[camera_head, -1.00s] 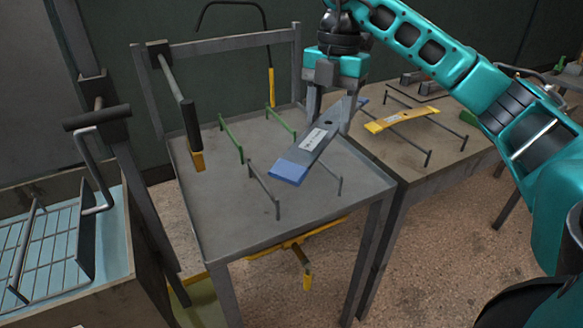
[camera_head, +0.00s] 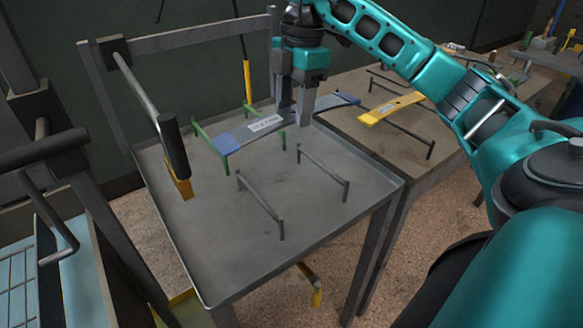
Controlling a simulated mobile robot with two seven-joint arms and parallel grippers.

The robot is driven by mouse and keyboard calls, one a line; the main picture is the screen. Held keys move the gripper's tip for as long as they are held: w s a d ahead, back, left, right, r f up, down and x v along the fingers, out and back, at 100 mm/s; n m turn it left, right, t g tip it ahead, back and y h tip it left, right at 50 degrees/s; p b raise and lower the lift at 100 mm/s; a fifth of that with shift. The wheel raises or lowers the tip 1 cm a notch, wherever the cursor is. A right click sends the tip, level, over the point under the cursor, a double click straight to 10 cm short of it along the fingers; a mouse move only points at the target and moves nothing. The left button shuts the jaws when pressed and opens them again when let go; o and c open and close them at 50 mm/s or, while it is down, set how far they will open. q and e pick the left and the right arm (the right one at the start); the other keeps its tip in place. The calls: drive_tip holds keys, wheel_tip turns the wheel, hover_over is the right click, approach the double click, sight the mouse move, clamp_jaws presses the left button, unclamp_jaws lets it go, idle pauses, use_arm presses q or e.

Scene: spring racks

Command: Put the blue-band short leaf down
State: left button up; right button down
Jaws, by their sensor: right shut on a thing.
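The blue-band short leaf (camera_head: 265,125) is a grey flat bar with blue ends and a white label. My right gripper (camera_head: 293,118) is shut on it right of the label, with its fingers pointing down. The leaf lies across the pair of green rails (camera_head: 210,148) on the grey metal table (camera_head: 230,265). Its left blue end is over the left green rail, and its right blue end reaches past the table's back right edge. I cannot tell whether it touches the rails. My left gripper is not in view.
Two bare grey rails (camera_head: 322,174) stand nearer on the same table. A yellow-banded leaf (camera_head: 390,108) lies on rails on the right-hand table (camera_head: 375,142). The table's front is clear.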

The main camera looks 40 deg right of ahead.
drive_tip(key=shift+w+f+b, duration=0.15)
drive_tip(key=shift+f+b, duration=0.25)
drive_tip(key=shift+f, duration=6.75)
drive_tip(key=shift+f, duration=0.2)
drive_tip(key=shift+f, duration=0.25)
drive_tip(key=shift+c, duration=2)
unclamp_jaws()
drive_tip(key=r, duration=0.4)
drive_tip(key=d+r, duration=0.1)
drive_tip(key=r, duration=0.7)
drive_tip(key=shift+s+d+r+p, duration=0.2)
drive_tip(key=shift+r+p, duration=0.2)
